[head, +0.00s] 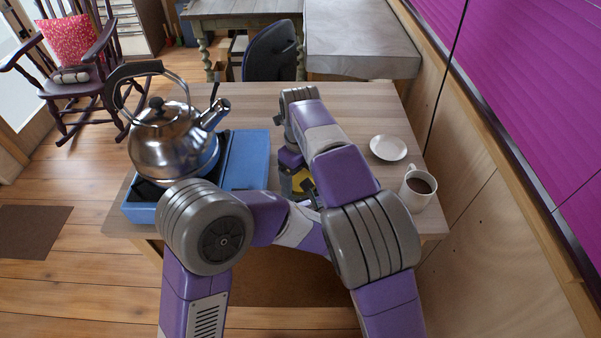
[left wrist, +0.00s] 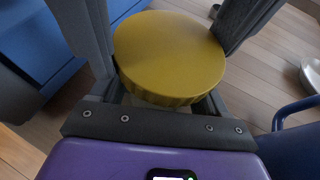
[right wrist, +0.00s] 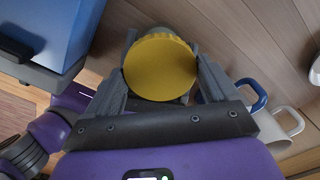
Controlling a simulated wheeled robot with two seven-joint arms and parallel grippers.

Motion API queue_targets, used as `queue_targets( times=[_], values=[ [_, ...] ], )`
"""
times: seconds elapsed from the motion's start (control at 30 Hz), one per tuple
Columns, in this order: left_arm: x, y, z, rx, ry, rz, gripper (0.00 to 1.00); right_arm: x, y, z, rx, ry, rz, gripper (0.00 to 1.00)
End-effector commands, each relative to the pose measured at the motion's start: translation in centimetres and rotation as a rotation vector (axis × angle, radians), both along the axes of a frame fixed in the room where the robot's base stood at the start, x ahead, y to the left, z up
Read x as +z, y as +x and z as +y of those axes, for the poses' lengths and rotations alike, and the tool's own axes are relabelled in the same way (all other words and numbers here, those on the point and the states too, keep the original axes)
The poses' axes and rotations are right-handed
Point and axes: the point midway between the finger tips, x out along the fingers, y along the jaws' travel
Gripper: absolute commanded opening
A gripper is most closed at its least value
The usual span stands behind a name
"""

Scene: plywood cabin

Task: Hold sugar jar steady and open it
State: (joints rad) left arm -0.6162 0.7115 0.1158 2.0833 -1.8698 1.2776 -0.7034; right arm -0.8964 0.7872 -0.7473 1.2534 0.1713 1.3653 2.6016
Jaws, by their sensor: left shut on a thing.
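The sugar jar has a round yellow lid (head: 300,180), mostly hidden behind my arms in the head view. In the left wrist view the lid (left wrist: 168,55) sits between the fingers of my left gripper (left wrist: 165,65), which is shut on the jar. The jar body under the lid is mostly hidden. In the right wrist view the lid (right wrist: 160,68) lies between the spread fingers of my right gripper (right wrist: 162,75), which comes from above. This gripper is open around the lid, with little room on each side. In the head view my right gripper (head: 296,182) is partly hidden.
A steel kettle (head: 175,140) stands on a blue stove (head: 246,160) at the left of the table. A white saucer (head: 388,148) and a coffee mug (head: 414,188) are at the right. A blue handle (right wrist: 247,94) shows beside the right gripper. The far tabletop is clear.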

Motion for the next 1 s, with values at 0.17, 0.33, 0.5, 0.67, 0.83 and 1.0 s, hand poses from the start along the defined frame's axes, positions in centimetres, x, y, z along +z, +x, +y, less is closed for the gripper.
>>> queue_targets(
  times=[0.17, 0.33, 0.5, 0.67, 0.83, 1.0],
  values=[
    [0.02, 0.01, -0.01, 0.000, 0.000, 0.000, 0.00, 0.02, 0.00, 0.00, 0.000, 0.000, 0.000, 0.59],
    [0.02, 0.01, -0.02, 0.000, 0.000, 0.000, 0.00, 0.02, 0.00, -0.01, 0.027, 0.001, 0.001, 0.48],
    [0.02, 0.01, -0.02, 0.000, 0.000, 0.000, 0.00, 0.05, -0.01, -0.04, 0.214, 0.002, 0.001, 0.48],
    [0.02, 0.01, -0.01, 0.000, 0.000, 0.000, 0.00, 0.07, -0.02, 0.02, 0.300, 0.001, 0.000, 0.48],
    [0.02, 0.02, 0.00, 0.000, 0.000, 0.000, 0.00, 0.06, -0.03, 0.03, 0.300, 0.001, 0.001, 0.48],
    [0.01, 0.02, 0.00, 0.000, 0.000, 0.000, 0.00, 0.06, -0.03, 0.03, 0.298, 0.001, 0.001, 1.00]
  ],
)
